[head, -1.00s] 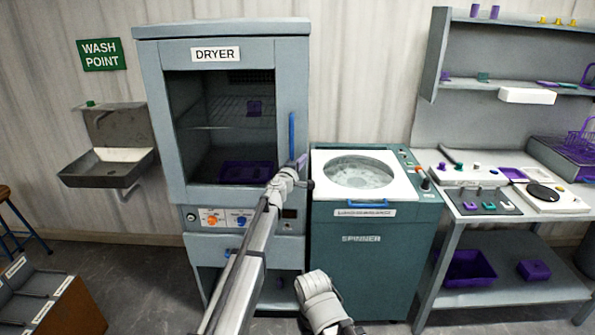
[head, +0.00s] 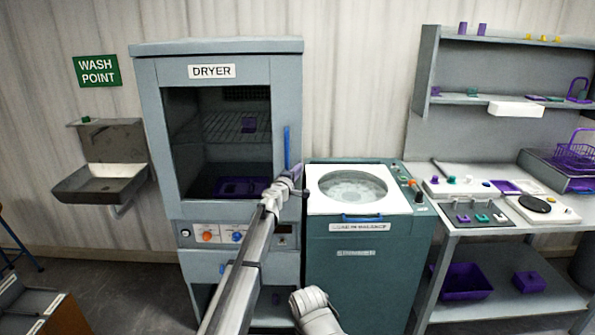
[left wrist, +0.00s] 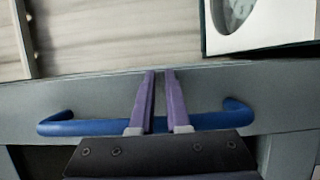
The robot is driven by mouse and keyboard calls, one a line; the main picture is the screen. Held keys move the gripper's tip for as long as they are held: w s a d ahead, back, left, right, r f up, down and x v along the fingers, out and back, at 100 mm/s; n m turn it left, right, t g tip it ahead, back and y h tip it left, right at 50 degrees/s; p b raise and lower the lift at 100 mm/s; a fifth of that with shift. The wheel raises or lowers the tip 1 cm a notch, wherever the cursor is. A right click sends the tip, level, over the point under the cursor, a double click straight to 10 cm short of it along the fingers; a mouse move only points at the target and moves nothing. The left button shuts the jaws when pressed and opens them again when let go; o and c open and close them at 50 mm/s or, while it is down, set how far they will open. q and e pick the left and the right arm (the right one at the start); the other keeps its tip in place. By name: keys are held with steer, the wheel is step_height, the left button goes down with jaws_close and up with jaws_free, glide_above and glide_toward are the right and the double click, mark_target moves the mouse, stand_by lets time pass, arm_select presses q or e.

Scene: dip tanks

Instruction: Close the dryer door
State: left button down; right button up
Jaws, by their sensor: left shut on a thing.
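The dryer (head: 216,47) is a tall grey-blue cabinet left of centre in the head view. Its door (head: 281,104) has a large window and looks flush with the cabinet front; I see no clear gap. The blue bar handle (head: 287,146) stands upright on the door's right side. My left gripper (head: 296,171) is at the handle's lower part and hides some of it. In the left wrist view, its purple fingers (left wrist: 160,102) are shut on the blue handle (left wrist: 82,126), crossing it near the middle.
The spinner (head: 365,265) stands close against the dryer's right side. A wash sink (head: 103,183) hangs on the wall to the left. A bench (head: 500,238) with shelves is at the right. A brown box (head: 62,318) is at the lower left.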

arm_select(q)
steer(key=s+f+m+g+h, duration=0.15)
steer(key=s+m, duration=0.25)
steer(key=s, duration=0.8)
steer(key=s+f+m+g+h, duration=0.1)
steer(key=s+f+m+g, duration=0.2)
steer(key=s, duration=0.8)
steer(key=s+a+f+m+g+y, duration=0.2)
steer(key=s+a+f+g+y, duration=0.15)
steer(key=s+a+f, duration=0.45)
steer(key=s+a+f+m+g+y, duration=0.25)
steer(key=s+a+f+g, duration=0.2)
steer(key=s, duration=0.65)
steer(key=s+a+f+m+g+y, duration=0.25)
steer(key=s+a+f, duration=0.3)
steer(key=s, duration=0.45)
steer(key=s+d+m+g+y, duration=0.1)
steer(key=s+d+m+y, duration=0.1)
steer(key=s+d, duration=0.4)
steer(key=d+m, duration=0.1)
steer(key=d, duration=0.2)
steer(key=shift+s+d+r+g, duration=0.2)
steer(key=shift+s+r+g, duration=0.05)
steer(key=shift+g, duration=0.15)
